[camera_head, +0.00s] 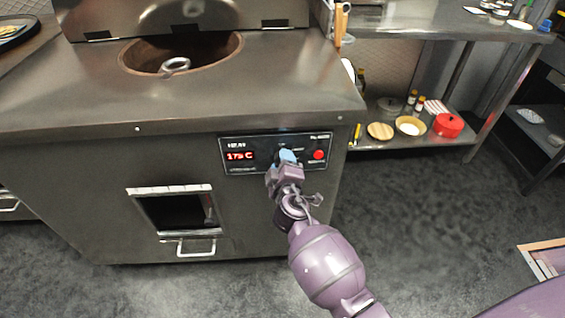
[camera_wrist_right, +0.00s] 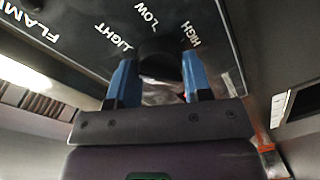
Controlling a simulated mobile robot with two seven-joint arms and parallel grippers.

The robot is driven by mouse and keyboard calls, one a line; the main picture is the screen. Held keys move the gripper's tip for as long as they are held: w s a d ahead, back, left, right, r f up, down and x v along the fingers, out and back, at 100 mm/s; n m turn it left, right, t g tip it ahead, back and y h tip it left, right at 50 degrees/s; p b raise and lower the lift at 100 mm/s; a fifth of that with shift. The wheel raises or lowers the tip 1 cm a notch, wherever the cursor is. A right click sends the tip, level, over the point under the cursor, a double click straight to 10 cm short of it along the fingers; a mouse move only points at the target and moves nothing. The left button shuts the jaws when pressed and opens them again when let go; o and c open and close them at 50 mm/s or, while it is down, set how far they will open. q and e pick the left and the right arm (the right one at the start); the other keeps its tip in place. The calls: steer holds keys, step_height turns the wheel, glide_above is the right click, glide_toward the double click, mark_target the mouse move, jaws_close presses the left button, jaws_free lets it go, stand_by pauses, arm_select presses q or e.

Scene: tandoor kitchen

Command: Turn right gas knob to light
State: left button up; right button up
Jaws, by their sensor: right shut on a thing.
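The control panel (camera_head: 240,168) is a dark plate on the front of the steel tandoor, with a red display reading about 175 C and a red button (camera_head: 319,155). My right gripper (camera_head: 286,157) is at the panel, between display and button, and covers the knob in the head view. In the right wrist view the black round knob (camera_wrist_right: 160,48) sits between the two blue fingers of the right gripper (camera_wrist_right: 157,75), which is shut on it. The words LIGHT, LOW and HIGH curve around the knob; FLAME is further left. The knob's pointer cannot be made out. My left gripper is not in view.
The tandoor's round opening (camera_head: 140,55) is in the steel top (camera_head: 70,90), with a metal ring inside. A square opening (camera_head: 175,212) with a handle is below. A steel shelf unit with a red pot (camera_head: 448,125) stands at right.

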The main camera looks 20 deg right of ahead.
steer(key=o, duration=0.9)
steer(key=shift+r, duration=0.1)
steer(key=v, duration=1)
steer(key=shift+s, duration=0.35)
steer(key=shift+a, duration=0.1)
